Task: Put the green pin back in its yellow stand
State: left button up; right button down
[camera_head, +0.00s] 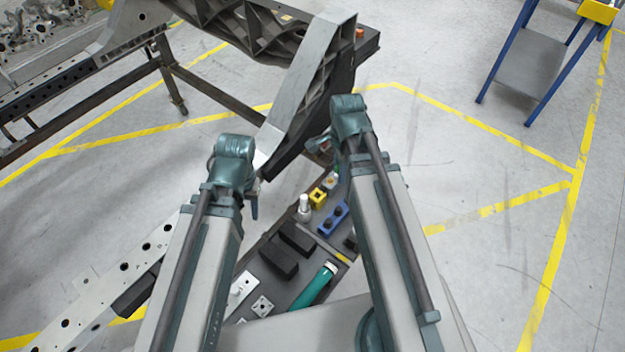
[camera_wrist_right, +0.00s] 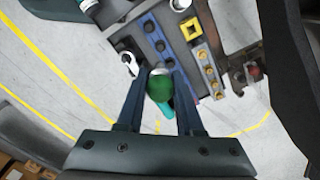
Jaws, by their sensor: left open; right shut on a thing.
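The green pin (camera_wrist_right: 159,88) is between the fingers of my right gripper (camera_wrist_right: 160,82), which is shut on it in the right wrist view. The yellow stand (camera_wrist_right: 190,28) is a small block with a dark square opening, ahead and slightly right of the pin, apart from it. The stand (camera_head: 318,197) also shows in the head view, on the dark bench between my arms. My left gripper (camera_head: 254,202) is open, left of the stand; its fingers are mostly hidden by the wrist. My right gripper's tips are hard to see in the head view.
A blue block with holes (camera_head: 333,219) and a white cylinder (camera_head: 304,206) stand close to the yellow stand. Black blocks (camera_head: 279,260) and a teal cylinder (camera_head: 314,286) lie nearer. A large grey metal frame (camera_head: 300,85) rises behind the bench. Open floor lies right.

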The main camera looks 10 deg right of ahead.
pick_arm(q)
notch_tip(320, 180, down, 10)
jog(key=b, duration=0.8)
pick_arm(e)
jog(key=w+a+f+m, duration=0.1)
jog(key=w+a+f, duration=0.3)
jog(key=w+f, duration=0.3)
notch_tip(320, 180, down, 3)
jog(key=shift+w+f+m, duration=0.1)
jog(key=shift+w+m, duration=0.3)
pick_arm(q)
jog(key=shift+f, duration=0.2)
notch_tip(320, 180, down, 6)
jog(key=b, duration=0.5)
jog(key=shift+r+b, duration=0.2)
jog(key=shift+b, duration=0.15)
pick_arm(e)
send_over(318, 191)
jog(key=s, duration=0.2)
jog(key=f, duration=0.5)
jog(key=shift+w+a+f, duration=0.25)
jog(key=shift+a+f, duration=0.1)
jog(key=shift+f, duration=0.05)
pick_arm(q)
jog(key=shift+f, duration=0.25)
pick_arm(e)
jog(key=shift+f, duration=0.2)
